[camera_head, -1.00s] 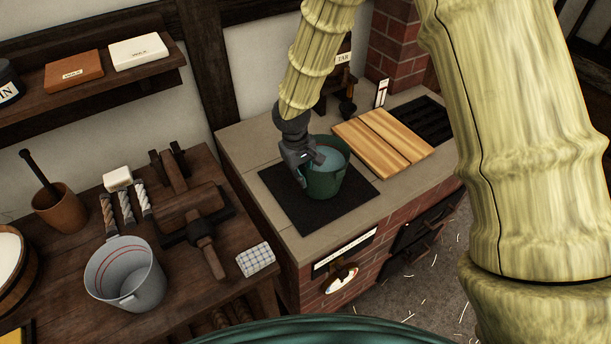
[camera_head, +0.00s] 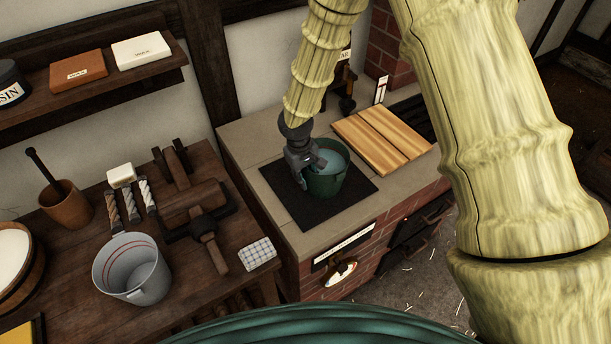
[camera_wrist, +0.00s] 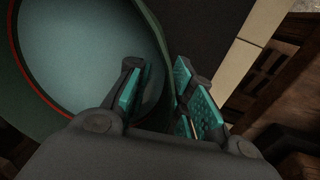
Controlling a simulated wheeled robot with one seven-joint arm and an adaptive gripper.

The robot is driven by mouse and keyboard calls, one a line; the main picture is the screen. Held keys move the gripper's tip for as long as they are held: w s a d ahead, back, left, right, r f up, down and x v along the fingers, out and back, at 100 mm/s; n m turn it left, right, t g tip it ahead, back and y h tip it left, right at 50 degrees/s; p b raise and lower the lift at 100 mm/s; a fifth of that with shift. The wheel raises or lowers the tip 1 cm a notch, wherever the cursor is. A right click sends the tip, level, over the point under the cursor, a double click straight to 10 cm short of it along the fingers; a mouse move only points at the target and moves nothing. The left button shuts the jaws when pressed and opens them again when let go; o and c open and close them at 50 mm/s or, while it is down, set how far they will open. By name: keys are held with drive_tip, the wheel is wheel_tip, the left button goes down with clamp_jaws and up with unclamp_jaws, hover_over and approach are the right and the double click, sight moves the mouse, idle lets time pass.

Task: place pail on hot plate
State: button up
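A dark green pail (camera_head: 325,178) with pale blue-grey inside stands upright on the black square hot plate (camera_head: 352,190) set in the brick stove's top. My gripper (camera_head: 318,163) is at the pail's left rim, pointing down. In the wrist view, the pail (camera_wrist: 85,55) fills the left side, with a red line near its rim. My gripper's two teal-padded fingers (camera_wrist: 164,95) are apart, one over the pail's inside and one on its outer side. The pail's wall passes between them with a visible gap. The pail's base is partly hidden.
A grey bucket (camera_head: 133,270) with red lines, a folded checked cloth (camera_head: 257,253) and a wooden clamp-like tool (camera_head: 195,205) are on the left bench. Wooden slats (camera_head: 383,140) lie right of the hot plate. A shelf (camera_head: 110,90) is at upper left.

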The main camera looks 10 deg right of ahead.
idle(0.3)
wheel_tip(320, 180, up, 12)
drive_tip(key=a+b, duration=0.1)
drive_tip(key=b, duration=0.2)
drive_tip(key=shift+s+a, duration=0.2)
drive_tip(key=shift+s, duration=0.1)
idle(0.4)
